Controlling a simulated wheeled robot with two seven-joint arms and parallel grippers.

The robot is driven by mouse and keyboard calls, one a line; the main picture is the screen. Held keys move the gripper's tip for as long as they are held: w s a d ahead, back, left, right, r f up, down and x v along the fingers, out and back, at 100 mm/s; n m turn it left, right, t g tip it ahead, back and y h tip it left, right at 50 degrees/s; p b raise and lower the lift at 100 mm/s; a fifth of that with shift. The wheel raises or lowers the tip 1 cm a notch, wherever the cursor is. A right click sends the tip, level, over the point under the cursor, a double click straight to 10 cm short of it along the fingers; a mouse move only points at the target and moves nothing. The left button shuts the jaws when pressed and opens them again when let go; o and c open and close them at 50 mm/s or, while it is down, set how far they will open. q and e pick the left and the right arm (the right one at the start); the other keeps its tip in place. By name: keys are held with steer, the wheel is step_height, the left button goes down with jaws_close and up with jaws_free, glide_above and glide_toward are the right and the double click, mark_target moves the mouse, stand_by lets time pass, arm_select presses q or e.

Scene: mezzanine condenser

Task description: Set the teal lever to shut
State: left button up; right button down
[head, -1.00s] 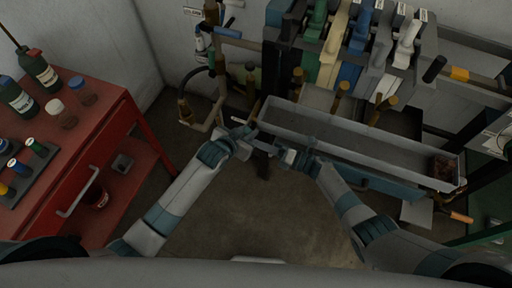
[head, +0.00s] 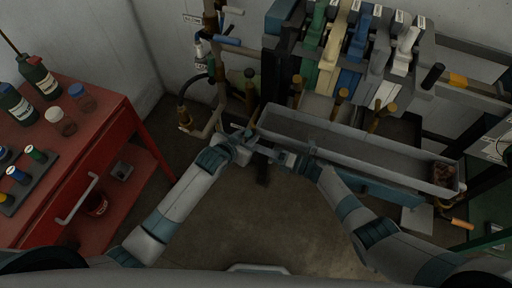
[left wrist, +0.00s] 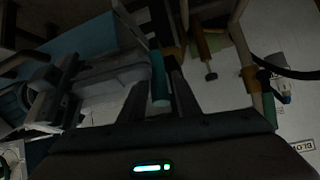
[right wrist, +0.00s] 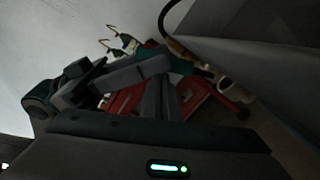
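A teal rod-shaped handle (left wrist: 158,78) shows in the left wrist view, in line with the gap between my left fingers; I cannot tell if they touch it. My left gripper (head: 250,136) is open, by the left end of the trough in the head view; its fingers also show in the left wrist view (left wrist: 160,100). In the head view I cannot make this handle out clearly near the gripper. My right gripper (head: 285,157) is in front of the trough, its fingers close together and apparently empty in the right wrist view (right wrist: 161,100).
A long grey trough (head: 350,145) lies in front of my grippers. Behind it is a row of coloured levers, including green (head: 317,22), blue (head: 357,38) and white (head: 405,45). Pipes with a blue handle (head: 229,41) stand at left. A red cabinet (head: 100,140) holds bottles. Open floor lies between.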

arm_select(q)
steer(key=shift+s+d+f, duration=0.2)
steer(key=shift+s+f, duration=0.35)
steer(key=shift+s, duration=0.05)
arm_select(e)
steer(key=shift+w+r, duration=0.4)
steer(key=shift+r, duration=0.1)
arm_select(q)
steer(key=w+r+v, duration=0.1)
steer(key=v, duration=0.7)
steer(key=shift+a, duration=0.2)
arm_select(e)
steer(key=shift+s+f, duration=0.3)
